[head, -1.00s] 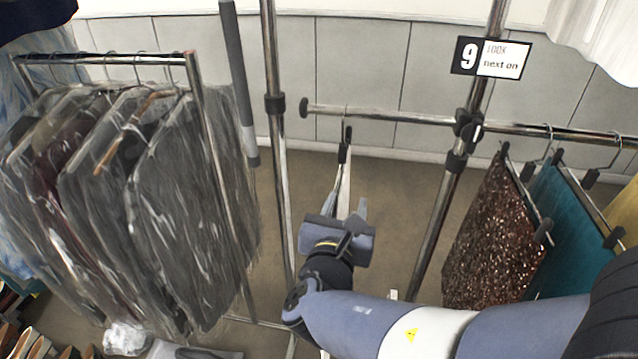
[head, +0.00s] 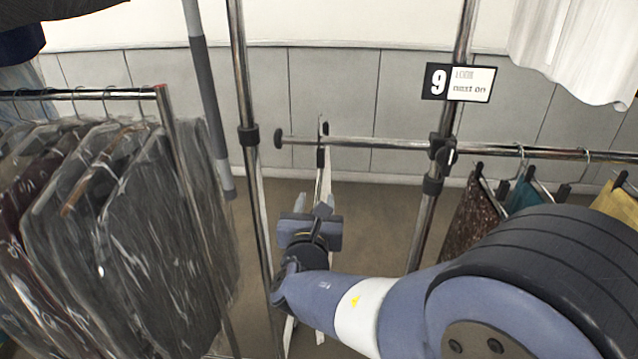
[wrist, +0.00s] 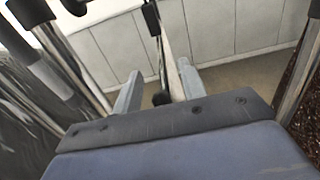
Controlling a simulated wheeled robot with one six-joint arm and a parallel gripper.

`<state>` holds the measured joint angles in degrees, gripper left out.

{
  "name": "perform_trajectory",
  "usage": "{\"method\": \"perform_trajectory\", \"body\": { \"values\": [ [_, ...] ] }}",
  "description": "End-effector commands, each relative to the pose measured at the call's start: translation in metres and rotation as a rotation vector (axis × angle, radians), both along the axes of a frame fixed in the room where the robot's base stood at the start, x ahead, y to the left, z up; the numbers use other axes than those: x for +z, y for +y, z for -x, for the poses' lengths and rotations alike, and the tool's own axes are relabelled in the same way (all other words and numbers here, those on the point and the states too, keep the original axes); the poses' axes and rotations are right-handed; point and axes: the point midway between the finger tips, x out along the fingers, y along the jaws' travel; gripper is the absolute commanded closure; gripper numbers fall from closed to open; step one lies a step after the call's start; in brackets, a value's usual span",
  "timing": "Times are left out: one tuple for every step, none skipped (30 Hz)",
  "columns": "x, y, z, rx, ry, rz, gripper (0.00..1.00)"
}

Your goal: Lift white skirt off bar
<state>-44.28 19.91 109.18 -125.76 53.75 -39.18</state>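The white skirt (head: 326,185) hangs almost edge-on as a narrow pale strip near the free left end of the bar (head: 385,143). Its black clips show, with the near clip (head: 320,158) just below the bar and the far clip (head: 323,128) appearing above it. I cannot tell whether the hook touches the bar. My gripper (wrist: 161,80) reaches up below the bar. Its two grey fingers stand apart on either side of the skirt's hanger and clip, with visible gaps. The wrist view shows the skirt's pale strip (wrist: 173,70) nearer the right finger. My arm hides the lower skirt.
A rack of dark garments in clear covers (head: 150,210) stands at left. Chrome uprights flank my gripper, left (head: 245,190) and right (head: 428,215). Sequin (head: 468,225), teal and yellow skirts hang at right. A "9" sign (head: 459,82) is on the right upright.

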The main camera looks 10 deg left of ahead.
Motion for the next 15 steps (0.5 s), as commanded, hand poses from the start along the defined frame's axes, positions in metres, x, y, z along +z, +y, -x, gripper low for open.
{"method": "perform_trajectory", "body": {
  "values": [
    [0.004, -0.001, -0.008, -0.005, -0.010, -0.004, 0.60],
    [0.004, 0.000, -0.012, -0.006, -0.012, -0.006, 0.60],
    [0.004, 0.000, -0.017, -0.006, -0.012, -0.006, 0.60],
    [0.003, 0.000, -0.021, -0.006, -0.011, -0.006, 0.60],
    [0.003, 0.000, -0.024, -0.005, -0.010, -0.006, 0.60],
    [0.003, 0.000, -0.029, -0.006, -0.010, -0.005, 0.60],
    [0.003, 0.001, -0.032, -0.006, -0.011, -0.005, 0.60],
    [0.003, 0.001, -0.036, -0.005, -0.010, -0.004, 0.60],
    [0.003, 0.002, -0.040, -0.004, -0.010, -0.004, 0.60],
    [0.003, 0.002, -0.044, -0.004, -0.010, -0.004, 0.60],
    [0.003, 0.002, -0.047, -0.004, -0.009, -0.003, 0.60],
    [0.002, 0.002, -0.051, -0.004, -0.008, -0.002, 0.60],
    [0.003, 0.002, -0.054, -0.004, -0.008, -0.003, 0.60],
    [0.003, 0.002, -0.056, -0.004, -0.008, -0.003, 0.60],
    [0.003, 0.003, -0.059, -0.004, -0.008, -0.003, 0.60]
  ]
}}
